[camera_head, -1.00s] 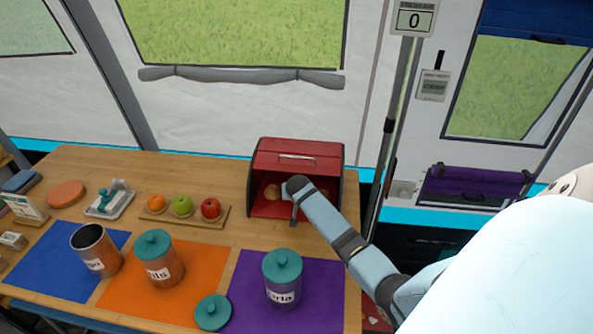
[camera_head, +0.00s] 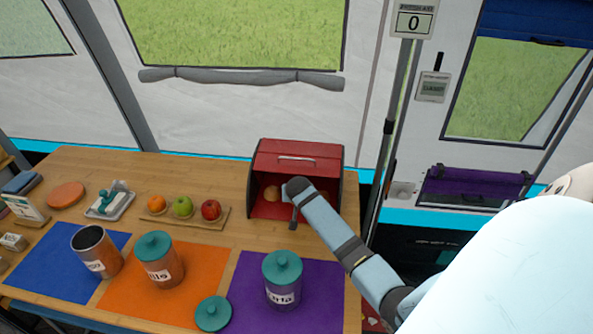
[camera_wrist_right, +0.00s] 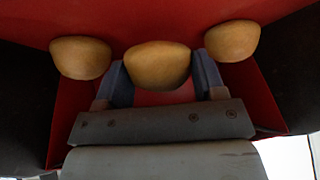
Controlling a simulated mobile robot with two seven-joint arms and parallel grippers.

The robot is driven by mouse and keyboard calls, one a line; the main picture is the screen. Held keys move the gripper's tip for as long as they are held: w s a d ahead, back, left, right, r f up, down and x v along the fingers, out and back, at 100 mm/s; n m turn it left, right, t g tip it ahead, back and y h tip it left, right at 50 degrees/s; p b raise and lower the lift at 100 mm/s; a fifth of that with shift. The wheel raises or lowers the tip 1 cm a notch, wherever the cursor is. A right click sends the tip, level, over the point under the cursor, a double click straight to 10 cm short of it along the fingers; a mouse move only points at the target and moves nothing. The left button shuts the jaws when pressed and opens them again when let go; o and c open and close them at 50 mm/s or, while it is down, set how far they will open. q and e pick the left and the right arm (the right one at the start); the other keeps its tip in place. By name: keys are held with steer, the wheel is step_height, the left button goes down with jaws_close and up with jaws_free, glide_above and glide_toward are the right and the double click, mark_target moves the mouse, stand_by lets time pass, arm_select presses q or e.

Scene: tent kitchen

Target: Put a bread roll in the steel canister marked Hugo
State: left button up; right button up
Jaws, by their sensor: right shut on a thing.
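My right gripper (camera_wrist_right: 160,75) reaches into the open red bread box (camera_head: 300,162) and is shut on the middle bread roll (camera_wrist_right: 157,62). In the right wrist view one roll (camera_wrist_right: 80,57) lies to its left and another (camera_wrist_right: 232,40) to its right. In the head view the arm hides most of the box's inside; one roll (camera_head: 271,194) shows. An open, lidless steel canister (camera_head: 110,256) stands on the blue mat, its label turned partly away and not fully readable. Lidded canisters stand on the orange mat (camera_head: 158,272) and purple mat (camera_head: 283,287). My left gripper is out of view.
A loose teal lid (camera_head: 212,314) lies between the orange and purple mats. A board with an orange, a green apple and a red apple (camera_head: 210,209) stands left of the box. A pole (camera_head: 385,150) rises right of the table.

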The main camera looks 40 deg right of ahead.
steer(key=s+a+r+p, duration=0.1)
steer(key=s+a+r, duration=0.5)
steer(key=s, duration=0.3)
steer(key=shift+a, duration=0.75)
steer(key=shift+w, duration=0.15)
